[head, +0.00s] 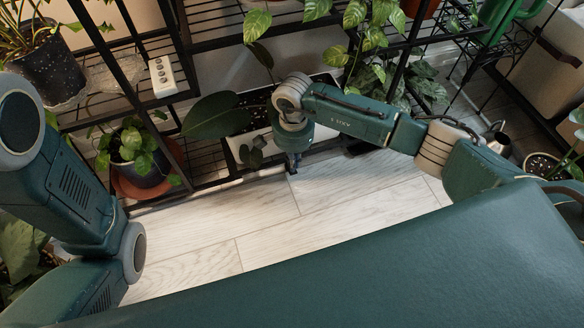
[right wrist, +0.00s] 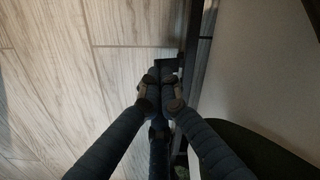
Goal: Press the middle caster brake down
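In the right wrist view a small dark block (right wrist: 167,64) sticks out from the black lower rail of the plant rack over the floor; it looks like the middle caster's brake, but its shape is hard to make out. My right gripper (right wrist: 161,82) has its dark fingers drawn together, tips just at this block; I cannot tell whether they touch it. Nothing shows held between them. In the head view my right gripper (head: 295,163) points down at the rack's front lower edge, largely hiding the caster there. My left arm shows at the left, its gripper out of frame.
The black wire rack (head: 210,182) carries a white planter (head: 238,146), a potted plant on a terracotta saucer (head: 150,188) and a power strip (head: 162,77). Leaves hang around my right arm. The pale plank floor (head: 265,225) in front is clear. A metal watering can (head: 498,140) stands right.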

